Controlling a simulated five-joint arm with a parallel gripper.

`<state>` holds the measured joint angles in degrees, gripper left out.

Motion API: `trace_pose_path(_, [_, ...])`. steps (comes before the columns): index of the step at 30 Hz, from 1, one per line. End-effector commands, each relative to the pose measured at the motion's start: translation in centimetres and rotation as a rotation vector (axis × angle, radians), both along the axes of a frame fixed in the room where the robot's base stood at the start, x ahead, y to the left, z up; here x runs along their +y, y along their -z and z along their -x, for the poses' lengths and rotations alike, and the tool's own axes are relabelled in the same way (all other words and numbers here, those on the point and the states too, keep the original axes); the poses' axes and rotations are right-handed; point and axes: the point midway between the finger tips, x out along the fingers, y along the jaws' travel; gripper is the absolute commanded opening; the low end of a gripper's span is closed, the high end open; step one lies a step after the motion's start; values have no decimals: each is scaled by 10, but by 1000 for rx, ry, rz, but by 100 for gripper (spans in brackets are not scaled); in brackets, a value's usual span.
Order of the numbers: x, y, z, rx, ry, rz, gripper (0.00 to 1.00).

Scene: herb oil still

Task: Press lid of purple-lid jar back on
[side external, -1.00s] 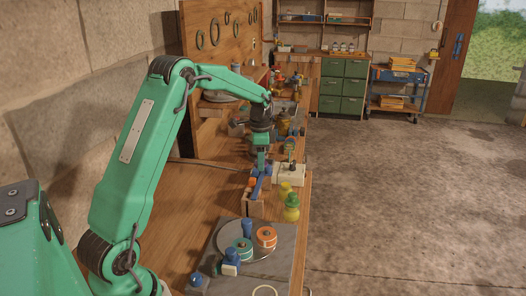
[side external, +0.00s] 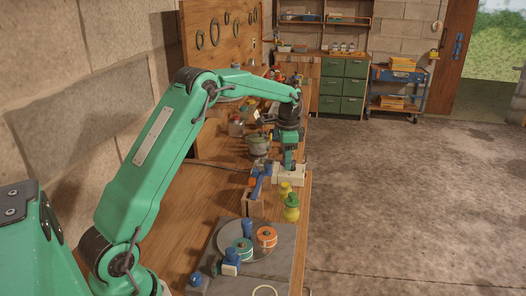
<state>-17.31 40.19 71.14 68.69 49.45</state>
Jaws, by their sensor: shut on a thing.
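My gripper (side external: 289,165) is over the white block (side external: 291,178) near the right edge of the wooden bench (side external: 185,205). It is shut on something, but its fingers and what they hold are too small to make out. I cannot pick out a purple-lid jar; my gripper and arm hide part of the bench there. A blue tool-like thing (side external: 257,186) on a wooden block stands just left of the white block.
A yellow jar with a green top (side external: 291,207) and a smaller yellow thing (side external: 285,189) stand near the bench edge. A grey pot (side external: 258,143) is behind left of my gripper. A round plate (side external: 262,249) with spools lies in front. The left bench is clear.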

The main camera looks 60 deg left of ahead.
Motion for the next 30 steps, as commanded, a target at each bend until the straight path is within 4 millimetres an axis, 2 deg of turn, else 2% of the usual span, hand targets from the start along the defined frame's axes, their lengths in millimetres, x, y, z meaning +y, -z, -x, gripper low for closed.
trace_pose_path(21, [0, 47, 0, 0, 0, 0, 16])
trace_pose_path(30, [0, 57, 0, 0, 0, 0, 16])
